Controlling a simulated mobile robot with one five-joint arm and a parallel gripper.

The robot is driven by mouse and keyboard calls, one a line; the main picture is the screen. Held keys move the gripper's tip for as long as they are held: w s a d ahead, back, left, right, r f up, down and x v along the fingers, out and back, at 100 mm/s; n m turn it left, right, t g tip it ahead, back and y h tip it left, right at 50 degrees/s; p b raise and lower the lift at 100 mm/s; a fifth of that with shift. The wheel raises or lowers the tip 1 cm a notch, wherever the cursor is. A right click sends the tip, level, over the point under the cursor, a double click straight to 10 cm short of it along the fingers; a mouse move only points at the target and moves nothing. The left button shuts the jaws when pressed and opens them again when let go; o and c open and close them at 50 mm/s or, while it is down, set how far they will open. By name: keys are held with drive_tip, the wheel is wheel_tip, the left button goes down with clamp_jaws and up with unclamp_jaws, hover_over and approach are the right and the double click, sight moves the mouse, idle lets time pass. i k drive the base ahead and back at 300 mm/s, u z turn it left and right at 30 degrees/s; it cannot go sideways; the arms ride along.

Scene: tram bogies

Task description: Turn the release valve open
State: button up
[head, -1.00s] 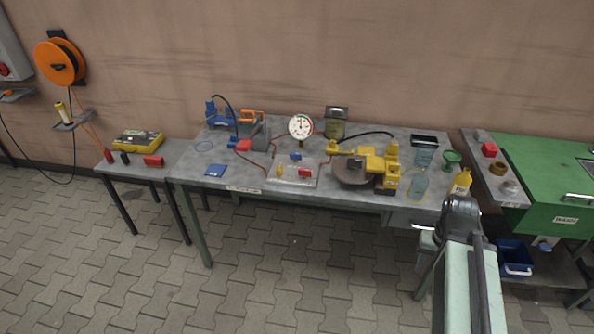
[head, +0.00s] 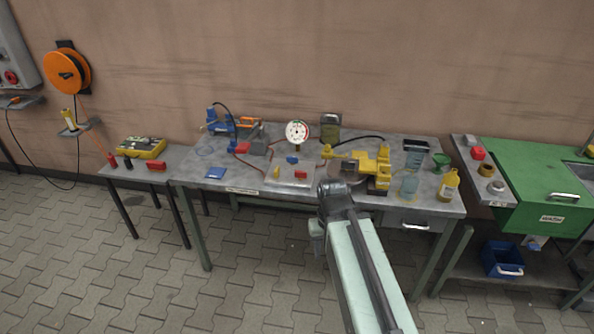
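A light plate (head: 290,182) lies on the front middle of the workbench. It carries a small blue handle (head: 292,160), a yellow upright piece (head: 277,172) and a red piece (head: 300,174). I cannot tell which of these is the release valve or how it is turned. A round dial gauge (head: 297,132) stands behind the plate. My arm reaches up from the bottom of the view, and its dark joint is in front of the bench's front edge. My gripper (head: 317,236) seems to hang below that joint, right of and below the plate. Its fingers cannot be made out.
The workbench (head: 410,205) holds a blue hand pump (head: 215,118), a yellow clamp-like device (head: 375,165), hoses, clear jars and a yellow bottle (head: 448,186). A green washing unit (head: 545,185) stands at the right. A small side table (head: 180,165) stands at the left. The floor in front is clear.

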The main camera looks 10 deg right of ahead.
sight(301, 176)
drive_tip(key=u, duration=0.1)
drive_tip(key=i, duration=1)
drive_tip(key=z, duration=0.05)
